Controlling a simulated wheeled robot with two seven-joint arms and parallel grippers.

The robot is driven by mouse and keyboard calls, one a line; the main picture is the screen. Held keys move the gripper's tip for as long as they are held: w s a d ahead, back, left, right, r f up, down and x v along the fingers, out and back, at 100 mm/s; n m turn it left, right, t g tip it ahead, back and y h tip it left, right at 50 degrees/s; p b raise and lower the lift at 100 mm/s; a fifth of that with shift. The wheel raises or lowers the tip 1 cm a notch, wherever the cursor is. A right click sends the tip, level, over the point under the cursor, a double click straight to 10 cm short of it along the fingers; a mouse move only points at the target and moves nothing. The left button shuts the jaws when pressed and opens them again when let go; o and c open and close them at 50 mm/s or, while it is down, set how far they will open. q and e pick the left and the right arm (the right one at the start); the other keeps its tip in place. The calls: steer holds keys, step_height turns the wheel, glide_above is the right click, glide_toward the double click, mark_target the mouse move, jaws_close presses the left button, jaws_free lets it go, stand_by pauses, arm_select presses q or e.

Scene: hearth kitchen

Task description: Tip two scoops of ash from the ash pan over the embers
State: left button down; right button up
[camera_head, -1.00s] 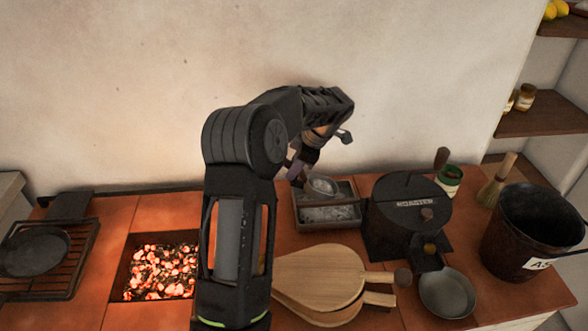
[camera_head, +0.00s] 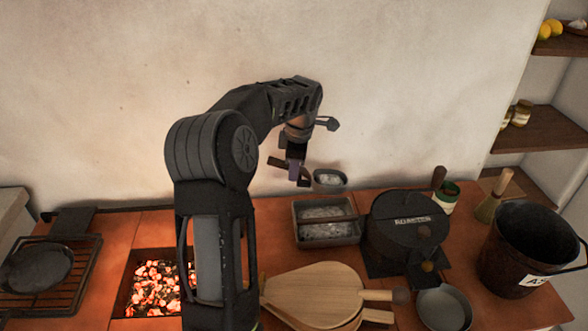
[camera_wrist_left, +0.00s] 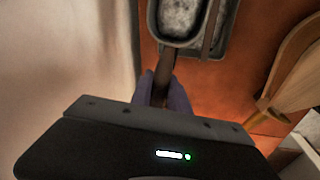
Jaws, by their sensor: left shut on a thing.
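My left gripper (camera_head: 293,172) is shut on the handle of a scoop (camera_head: 329,181). The scoop holds grey ash and hangs level above the back of the ash pan. In the left wrist view the gripper (camera_wrist_left: 165,95) grips the dark handle, with the ash-filled scoop (camera_wrist_left: 181,18) beyond it. The ash pan (camera_head: 300,232) is a grey metal tray with ash in it and a dark bar across it. The embers (camera_head: 156,288) glow orange in a square pit at the left, partly hidden by my left arm. My right gripper is out of view.
Wooden bellows (camera_head: 310,292) lie in front of the ash pan. A black roaster (camera_head: 405,225), a small pan (camera_head: 443,307) and a black bucket (camera_head: 528,248) stand to the right. A grill with a dark pan (camera_head: 38,268) is left of the embers.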

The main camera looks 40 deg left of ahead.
arm_select(q)
steer(key=shift+t+h, duration=0.4)
step_height(320, 180, up, 8)
steer(key=p, duration=0.5)
steer(key=shift+r, duration=0.1)
